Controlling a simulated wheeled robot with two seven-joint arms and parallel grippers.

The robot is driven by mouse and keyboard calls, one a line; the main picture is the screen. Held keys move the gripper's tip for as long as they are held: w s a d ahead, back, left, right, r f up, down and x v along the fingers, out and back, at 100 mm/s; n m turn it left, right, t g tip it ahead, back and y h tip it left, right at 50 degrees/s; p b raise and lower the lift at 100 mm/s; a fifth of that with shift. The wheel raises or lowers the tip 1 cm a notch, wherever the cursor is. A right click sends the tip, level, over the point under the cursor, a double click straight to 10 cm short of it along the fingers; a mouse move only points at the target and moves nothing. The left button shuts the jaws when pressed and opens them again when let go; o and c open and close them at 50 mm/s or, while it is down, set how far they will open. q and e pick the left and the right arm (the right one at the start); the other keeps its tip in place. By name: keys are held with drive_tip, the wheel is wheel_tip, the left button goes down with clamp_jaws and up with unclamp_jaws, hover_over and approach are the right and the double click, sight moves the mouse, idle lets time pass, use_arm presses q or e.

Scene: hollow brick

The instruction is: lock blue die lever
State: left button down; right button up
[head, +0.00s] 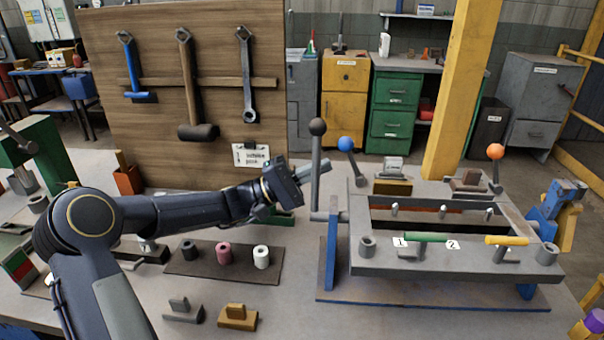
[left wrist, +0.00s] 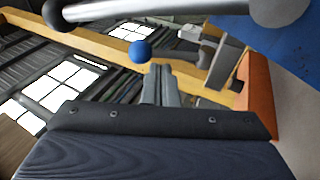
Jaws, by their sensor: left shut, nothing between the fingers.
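The blue-knobbed lever (head: 346,144) stands at the left end of the grey die frame (head: 460,262), its rod leaning slightly. The blue knob also shows in the left wrist view (left wrist: 139,51), just beyond my fingertips. My left gripper (head: 326,163) reaches in from the left, with its fingers pressed together and empty. Its tips are close to the blue lever; I cannot tell whether they touch it. My left fingers also show in the left wrist view (left wrist: 157,72). My right gripper is not in view.
A grey lever with a dark knob (head: 317,127) stands upright beside my left fingers. An orange-knobbed lever (head: 495,152) stands at the frame's right. Green (head: 427,237) and yellow (head: 506,240) handles lie at the front. A dark mat (head: 210,275) with small cylinders lies below my arm.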

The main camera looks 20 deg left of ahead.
sight(349, 151)
use_arm(q)
drive_tip(key=x, duration=0.3)
drive_tip(key=shift+w+d+r, duration=0.1)
drive_tip(key=shift+d, duration=0.1)
drive_tip(key=shift+d+r+y+p, duration=0.15)
drive_tip(key=shift+r+y+p, duration=0.1)
drive_tip(key=shift+y+p, duration=0.2)
drive_tip(key=g+y+p, duration=0.1)
drive_tip(key=d+r+m+g+y+p, duration=0.1)
drive_tip(key=shift+w+d+r+p, duration=0.15)
drive_tip(key=shift+w+r+p, duration=0.1)
drive_tip(key=shift+r+p, duration=0.1)
drive_tip(key=shift+d+g+y, duration=0.3)
drive_tip(key=shift+y, duration=0.35)
drive_tip(key=shift+w+d, duration=0.15)
drive_tip(key=shift+d, duration=0.15)
drive_tip(key=shift+d+r, duration=0.1)
drive_tip(key=shift+r, duration=0.1)
